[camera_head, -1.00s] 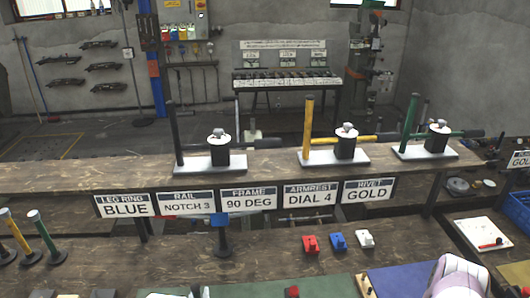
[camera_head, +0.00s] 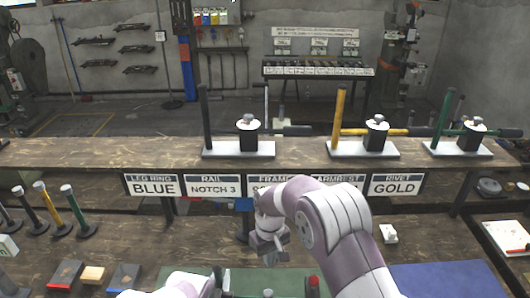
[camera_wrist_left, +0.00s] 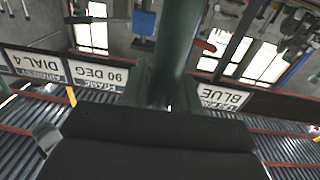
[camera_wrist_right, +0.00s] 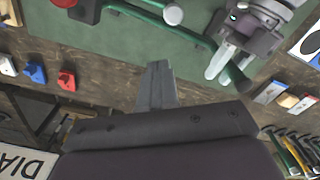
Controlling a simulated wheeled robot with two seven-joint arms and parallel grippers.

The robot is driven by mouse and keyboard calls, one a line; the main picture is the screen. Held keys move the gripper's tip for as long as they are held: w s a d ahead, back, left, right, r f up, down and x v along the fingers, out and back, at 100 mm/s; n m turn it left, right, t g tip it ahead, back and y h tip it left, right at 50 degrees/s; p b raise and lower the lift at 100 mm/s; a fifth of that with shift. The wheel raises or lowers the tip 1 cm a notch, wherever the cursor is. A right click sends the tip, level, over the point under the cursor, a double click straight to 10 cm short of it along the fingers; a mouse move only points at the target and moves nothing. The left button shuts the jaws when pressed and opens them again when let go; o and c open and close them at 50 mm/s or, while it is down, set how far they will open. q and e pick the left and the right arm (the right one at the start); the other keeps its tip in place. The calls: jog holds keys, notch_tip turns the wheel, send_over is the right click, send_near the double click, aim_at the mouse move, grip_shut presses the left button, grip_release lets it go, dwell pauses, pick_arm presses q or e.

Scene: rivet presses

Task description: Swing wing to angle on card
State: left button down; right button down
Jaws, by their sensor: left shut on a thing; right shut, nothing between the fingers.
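The FRAME card reading 90 DEG (camera_wrist_left: 98,73) shows upside down in the left wrist view; my right arm mostly covers it in the head view. A green frame of tubes (camera_wrist_right: 165,30) lies on the green mat (camera_wrist_right: 120,45) in the right wrist view. My left gripper (camera_wrist_left: 163,92) is shut on a green tube (camera_wrist_left: 178,45), which runs up from between its fingers. The left gripper also shows at upper right in the right wrist view (camera_wrist_right: 228,55). My right gripper (camera_wrist_right: 157,80) is shut and empty above the bench, beside the green frame. The wing's angle cannot be read.
The back shelf (camera_head: 100,152) carries three presses with black, yellow and green posts (camera_head: 447,112). Red (camera_wrist_right: 67,80), blue (camera_wrist_right: 35,73) and white (camera_wrist_right: 7,66) blocks lie on the bench. Spare posts (camera_head: 75,212) stand at left. A blue mat (camera_head: 440,278) lies at right.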

aim_at(267, 294)
notch_tip(267, 294, down, 10)
dwell(0.5)
jog(key=shift+s+a+r, duration=0.1)
jog(key=shift+s, duration=0.1)
dwell(1.6)
jog(key=shift+s+a, duration=0.2)
jog(key=shift+s, duration=1.25)
jog(key=shift+s, duration=0.9)
